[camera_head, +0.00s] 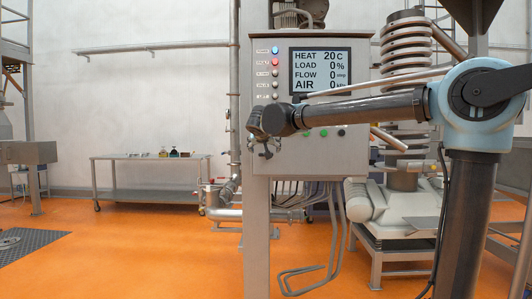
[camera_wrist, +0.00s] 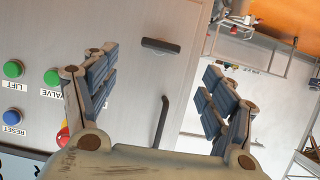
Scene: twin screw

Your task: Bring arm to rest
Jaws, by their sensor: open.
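My gripper (camera_head: 266,148) is at the end of my arm, in front of the left edge of the grey control cabinet (camera_head: 346,155). In the wrist view my gripper (camera_wrist: 158,100) has its two ribbed fingers wide apart, with nothing between them. Behind the fingers, the cabinet door (camera_wrist: 135,80) shows a dark handle (camera_wrist: 160,121) and a small dark latch (camera_wrist: 160,46). My arm crosses the cabinet front just below its display (camera_head: 320,71) in the head view.
Cabinet buttons include green LIFT (camera_wrist: 13,69), green VALVE (camera_wrist: 52,77), blue RESET (camera_wrist: 14,116) and a partly hidden red knob (camera_wrist: 62,138). A wheeled table (camera_head: 150,157) with small items stands at left. Pipes and a coiled machine (camera_head: 405,60) flank the cabinet. Orange floor is open at left.

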